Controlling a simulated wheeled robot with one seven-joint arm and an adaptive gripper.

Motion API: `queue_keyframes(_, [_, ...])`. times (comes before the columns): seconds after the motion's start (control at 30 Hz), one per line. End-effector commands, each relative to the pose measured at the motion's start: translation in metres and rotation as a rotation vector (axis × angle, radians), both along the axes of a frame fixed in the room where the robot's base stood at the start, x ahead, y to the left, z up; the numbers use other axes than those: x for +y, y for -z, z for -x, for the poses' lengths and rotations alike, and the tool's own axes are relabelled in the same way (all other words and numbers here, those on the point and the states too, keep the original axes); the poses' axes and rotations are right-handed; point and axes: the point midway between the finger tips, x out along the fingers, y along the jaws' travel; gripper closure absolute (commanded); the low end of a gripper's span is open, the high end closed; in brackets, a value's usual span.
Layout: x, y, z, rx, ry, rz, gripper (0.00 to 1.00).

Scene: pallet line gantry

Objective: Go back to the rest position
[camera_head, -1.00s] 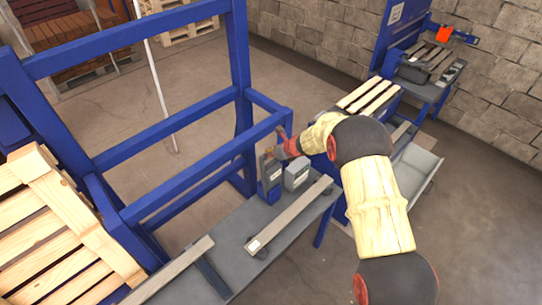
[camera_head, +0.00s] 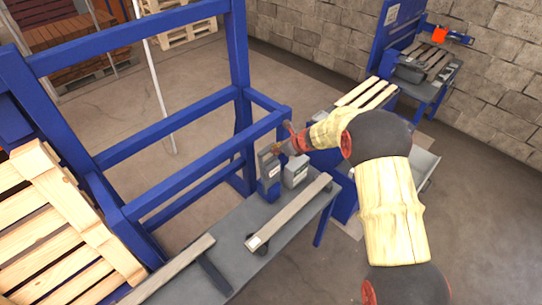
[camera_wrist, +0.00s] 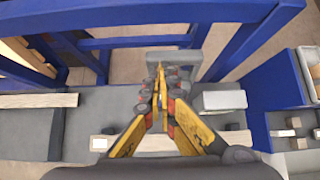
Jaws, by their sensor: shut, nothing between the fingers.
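My gripper (camera_wrist: 160,115) shows in the wrist view with its yellow fingers closed to a narrow gap and nothing between them. It hangs above the grey bench, pointing toward a grey upright block. In the head view my arm comes in from the right, and its end is near the blue-and-grey device (camera_head: 269,172) beside the blue frame. The fingertips are hard to make out there. A grey box (camera_head: 295,171) stands next to the device, and also shows in the wrist view (camera_wrist: 222,97).
The blue gantry frame (camera_head: 185,190) rises close beside my gripper. A long bar (camera_head: 290,212) lies along the grey bench (camera_head: 235,225). A wooden pallet (camera_head: 60,235) stands at the left. A blue workstation (camera_head: 425,60) is at the back right. Open floor (camera_head: 480,210) lies at the right.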

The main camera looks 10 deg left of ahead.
Motion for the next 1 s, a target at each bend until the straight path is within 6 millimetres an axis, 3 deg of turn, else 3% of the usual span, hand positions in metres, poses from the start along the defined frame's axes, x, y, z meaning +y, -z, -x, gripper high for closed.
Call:
queue_keyframes(0.2, [-0.006,-0.042,0.004,0.000,0.001,0.002,1.00])
queue_keyframes(0.5, [-0.008,-0.068,0.006,0.003,0.002,0.001,1.00])
queue_keyframes(0.67, [-0.008,-0.069,0.006,-0.002,-0.006,0.007,1.00])
queue_keyframes(0.83, [-0.006,-0.068,0.011,-0.073,-0.132,0.066,1.00])
queue_keyframes(1.0, [-0.011,-0.036,0.055,-0.134,-0.422,0.204,1.00])
